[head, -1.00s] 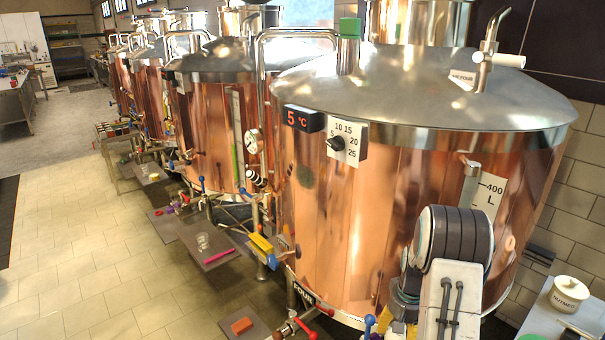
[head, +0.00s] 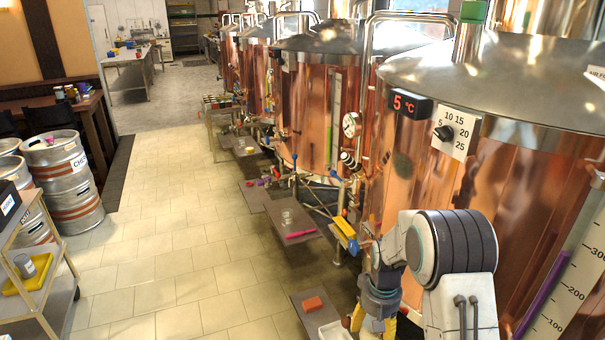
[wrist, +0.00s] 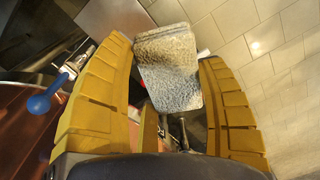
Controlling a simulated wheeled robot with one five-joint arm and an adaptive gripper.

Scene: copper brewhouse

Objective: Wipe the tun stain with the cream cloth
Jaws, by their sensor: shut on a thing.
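The nearest copper tun (head: 490,185) fills the right of the head view. A dark greenish smudge (head: 402,166), which looks like the stain, shows on its wall below the red temperature display. My gripper (wrist: 165,52) has yellow fingers and is shut on the cream cloth (wrist: 172,85), which looks greyish and textured in the wrist view. The cloth hangs between the fingers above the tiled floor, apart from the smudge. In the head view my arm is low in front of the tun, and its gripper end is mostly cut off by the bottom edge.
A blue-knobbed valve (wrist: 40,104) is left of my gripper in the wrist view. Low grey platforms hold an orange block (head: 313,304) and a glass (head: 287,217). Kegs (head: 62,180) and a cart (head: 35,275) stand left. The tiled aisle between is clear.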

